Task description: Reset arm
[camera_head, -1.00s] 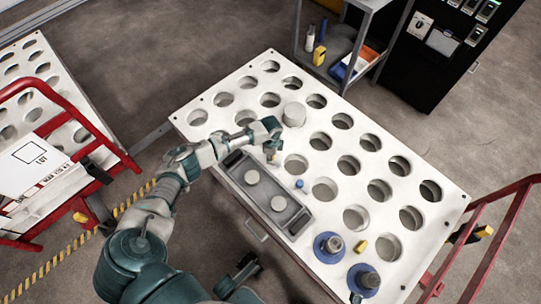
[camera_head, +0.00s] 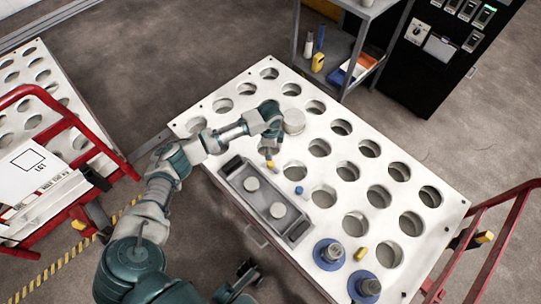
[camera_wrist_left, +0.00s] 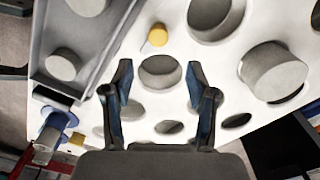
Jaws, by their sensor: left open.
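My left arm reaches in from the left over the white perforated table (camera_head: 400,150). Its gripper (camera_head: 269,145) is just above the tabletop, beside the grey tray (camera_head: 250,207) and near a white cylinder (camera_head: 293,121). In the left wrist view the two fingers of the gripper (camera_wrist_left: 157,78) are spread apart with nothing between them. A round hole lies below them. The white cylinder (camera_wrist_left: 275,72) is to their right and the tray (camera_wrist_left: 95,45) to their left. My right gripper is not in view.
Two white discs lie in the tray. Small yellow (camera_head: 271,164) and blue (camera_head: 299,190) pieces stand nearby. Blue-flanged parts (camera_head: 328,252) are at the table's front right. Red frames (camera_head: 55,120) flank the table; a shelf (camera_head: 345,45) and black cabinet (camera_head: 445,60) stand behind.

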